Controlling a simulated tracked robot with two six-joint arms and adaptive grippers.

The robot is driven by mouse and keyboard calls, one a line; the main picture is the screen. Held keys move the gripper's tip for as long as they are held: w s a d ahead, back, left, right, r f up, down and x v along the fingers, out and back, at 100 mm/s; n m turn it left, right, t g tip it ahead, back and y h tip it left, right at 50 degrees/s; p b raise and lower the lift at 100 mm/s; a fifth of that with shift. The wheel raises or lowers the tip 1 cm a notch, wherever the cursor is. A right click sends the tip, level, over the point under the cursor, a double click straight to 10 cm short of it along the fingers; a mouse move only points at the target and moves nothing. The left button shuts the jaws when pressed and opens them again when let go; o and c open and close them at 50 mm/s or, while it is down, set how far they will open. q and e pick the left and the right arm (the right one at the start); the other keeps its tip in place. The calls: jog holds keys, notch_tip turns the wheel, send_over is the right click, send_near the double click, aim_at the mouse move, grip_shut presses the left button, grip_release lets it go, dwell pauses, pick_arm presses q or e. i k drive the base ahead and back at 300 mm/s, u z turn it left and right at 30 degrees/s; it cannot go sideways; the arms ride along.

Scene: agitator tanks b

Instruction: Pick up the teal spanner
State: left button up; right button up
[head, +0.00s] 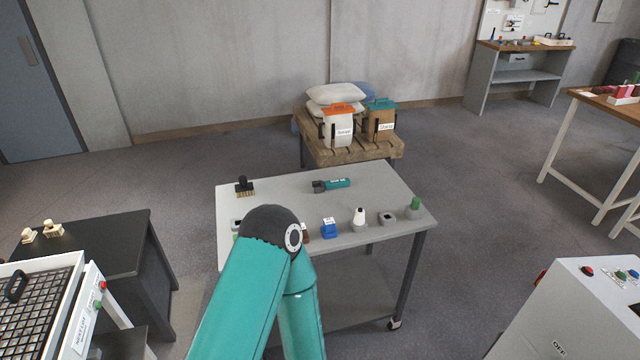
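The teal spanner (333,184) lies flat on the grey wheeled table (392,183), near the far edge around the middle. Its handle is teal with dark lettering, and its dark end points left. Nothing is touching it that I can see. One teal arm of mine rises from the bottom of the head view, and its dark elbow joint covers part of the table's front left. I cannot tell which arm it is. Neither gripper shows in the head view.
A black brush (244,188) lies left of the spanner. A blue block (329,229), a white-topped bottle (359,217), a grey block (388,218) and a green-topped item (414,206) line the front edge. Behind stands a pallet (345,152) with bins and sacks.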

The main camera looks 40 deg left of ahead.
aim_at(323, 185)
jog(key=z, duration=0.4)
jog(key=i, duration=0.2)
jog(key=u, duration=3.35)
jog(key=i, duration=1.3)
jog(key=z, duration=2.2)
jog(key=i, duration=0.15)
jog(key=z, duration=1.05)
